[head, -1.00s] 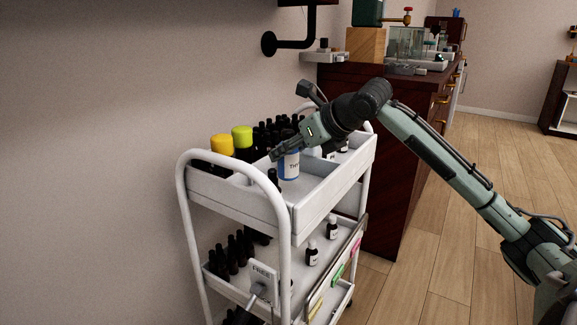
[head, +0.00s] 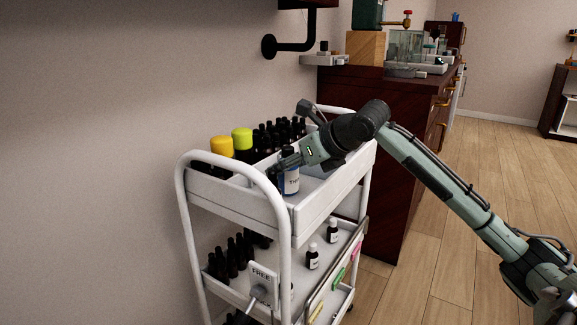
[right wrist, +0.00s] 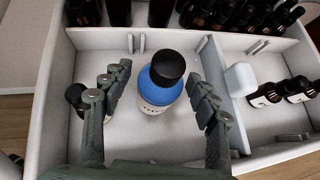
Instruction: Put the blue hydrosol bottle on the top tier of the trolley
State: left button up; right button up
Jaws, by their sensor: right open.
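The blue hydrosol bottle (head: 291,184) has a black cap and a white label. It stands in a front compartment of the trolley's top tier (head: 318,203); it also shows in the right wrist view (right wrist: 160,84). My right gripper (head: 284,168) is at the bottle. In the right wrist view its fingers (right wrist: 160,92) are open on either side of the bottle, with gaps visible at both sides. The fingers hide part of the bottle in the head view. My left gripper is not in view.
Several dark bottles (head: 280,132) fill the tier's rear. A small dark bottle (right wrist: 75,96) stands beside the left finger, and others (right wrist: 265,95) lie beyond a divider to the right. A dark wooden cabinet (head: 372,190) stands behind the trolley.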

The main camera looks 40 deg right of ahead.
jog(key=shift+r, duration=0.25)
jog(key=v, duration=0.2)
jog(key=shift+s+d+r, duration=0.1)
jog(key=shift+s+r, duration=0.05)
jog(key=shift+s, duration=0.2)
pick_arm(q)
jog(key=r, duration=0.1)
jog(key=d+r+t, duration=0.1)
jog(key=r+h, duration=0.1)
jog(key=shift+w+d+r+t+b, duration=0.1)
jog(key=shift+w+d+t+b, duration=0.05)
jog(key=shift+d+t+b, duration=0.2)
pick_arm(e)
jog(key=v, duration=0.9)
